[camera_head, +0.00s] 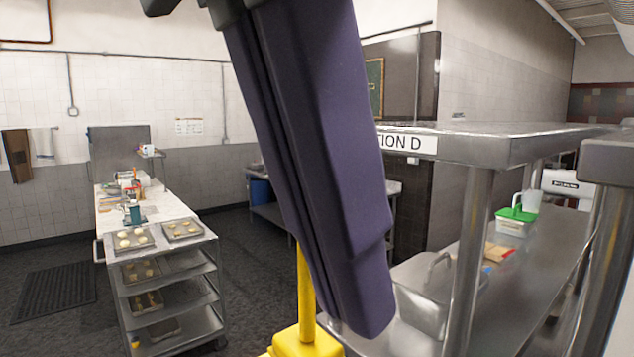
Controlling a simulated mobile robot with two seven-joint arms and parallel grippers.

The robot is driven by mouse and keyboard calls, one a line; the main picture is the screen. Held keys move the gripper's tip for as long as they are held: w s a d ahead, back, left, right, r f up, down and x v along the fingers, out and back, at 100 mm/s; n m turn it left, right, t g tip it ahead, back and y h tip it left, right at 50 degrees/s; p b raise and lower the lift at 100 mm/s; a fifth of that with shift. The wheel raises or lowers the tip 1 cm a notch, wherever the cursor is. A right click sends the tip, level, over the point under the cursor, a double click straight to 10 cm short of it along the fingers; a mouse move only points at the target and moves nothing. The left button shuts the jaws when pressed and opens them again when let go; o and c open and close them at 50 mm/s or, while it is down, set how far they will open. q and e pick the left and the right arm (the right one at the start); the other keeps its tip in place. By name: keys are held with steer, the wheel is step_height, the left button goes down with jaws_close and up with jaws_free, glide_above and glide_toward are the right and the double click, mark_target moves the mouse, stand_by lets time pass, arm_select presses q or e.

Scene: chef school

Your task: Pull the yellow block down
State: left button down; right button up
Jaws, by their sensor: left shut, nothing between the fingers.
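The yellow block (304,343) is at the bottom centre, cut off by the lower edge of the picture. A yellow post (306,290) rises from it and passes out of sight behind the dark purple shape. That shape is my left gripper (358,322), very large and close to the camera. It slants down from the top centre, and its fingers are shut with nothing between them. Its lower end overlaps the right side of the block in the picture; I cannot tell whether they touch. My right gripper is not in view.
A wheeled rack (205,250) with baking trays stands at the left. The dark floor (250,285) between is clear.

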arm_select(q)
steer(key=b+x, duration=0.2)
steer(key=x, duration=0.1)
steer(key=b+x, duration=0.2)
steer(key=x, duration=0.2)
steer(key=b+x, duration=0.2)
steer(key=x, duration=0.1)
steer(key=shift+s+a+f, duration=0.3)
steer(key=shift+s, duration=0.05)
step_height(320, 180, down, 3)
steer(key=b, duration=0.3)
steer(key=shift+w+r+b, duration=0.1)
steer(key=shift+b, duration=0.3)
step_height(320, 180, down, 12)
steer(key=b, duration=1.3)
steer(key=shift+b, duration=0.35)
steer(key=shift+r, duration=0.1)
step_height(320, 180, down, 14)
steer(key=b, duration=1.5)
steer(key=shift+b, duration=0.35)
